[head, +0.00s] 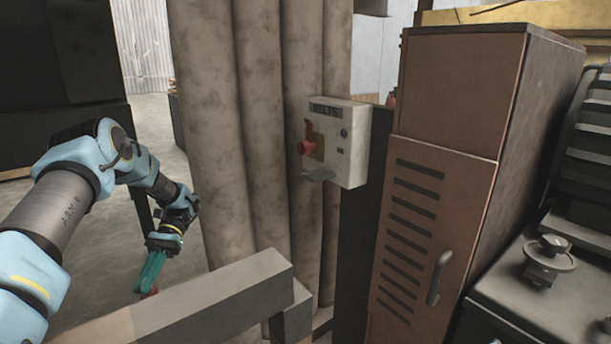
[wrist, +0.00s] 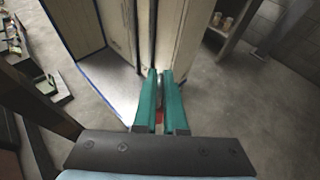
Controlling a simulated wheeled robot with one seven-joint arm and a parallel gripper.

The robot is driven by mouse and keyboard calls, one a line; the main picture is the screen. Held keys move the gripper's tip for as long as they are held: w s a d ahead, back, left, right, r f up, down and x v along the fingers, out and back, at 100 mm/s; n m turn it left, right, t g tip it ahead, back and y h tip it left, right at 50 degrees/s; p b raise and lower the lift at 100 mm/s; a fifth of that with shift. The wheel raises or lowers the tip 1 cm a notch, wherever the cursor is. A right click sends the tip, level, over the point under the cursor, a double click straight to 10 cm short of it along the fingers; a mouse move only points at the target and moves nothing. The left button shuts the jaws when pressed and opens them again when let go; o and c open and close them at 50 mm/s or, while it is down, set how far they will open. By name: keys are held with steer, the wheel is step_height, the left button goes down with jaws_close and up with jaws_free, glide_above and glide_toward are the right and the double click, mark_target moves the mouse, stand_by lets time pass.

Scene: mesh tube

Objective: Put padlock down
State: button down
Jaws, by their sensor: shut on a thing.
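My gripper (head: 148,284) has teal fingers and points down at the lower left of the head view, just behind a grey beam. A small red thing, which I take to be the padlock (head: 151,292), shows at the fingertips, partly hidden by the fingers and the beam. In the wrist view my gripper (wrist: 160,80) is shut on it; a bit of red, the padlock (wrist: 159,118), shows between the two fingers. Its full shape is hidden. I cannot tell whether it touches anything below.
A grey beam (head: 215,293) crosses the front. Round columns (head: 255,140) stand behind it. A grey box with a red knob, labelled BELTS (head: 338,142), is mounted by the columns. A brown locker (head: 445,170) stands to the right. Bare concrete floor (head: 115,225) lies to the left.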

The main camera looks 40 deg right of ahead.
steer(key=d+r+n+g+h, duration=0.2)
steer(key=d+n+g+h, duration=0.1)
steer(key=d+n, duration=0.15)
step_height(320, 180, up, 50)
steer(key=r+n+t+h+p, duration=0.15)
steer(key=n+t+h, duration=0.95)
steer(key=n+h, duration=1.1)
glide_above(329, 150)
steer(key=a, duration=0.4)
steer(key=f+y, duration=0.1)
steer(key=shift+n, duration=0.25)
steer(key=f+b, duration=0.3)
steer(key=f, duration=1)
steer(key=f+b, duration=0.3)
steer(key=f, duration=1.1)
steer(key=shift+d+f, duration=0.2)
steer(key=shift+f, duration=0.1)
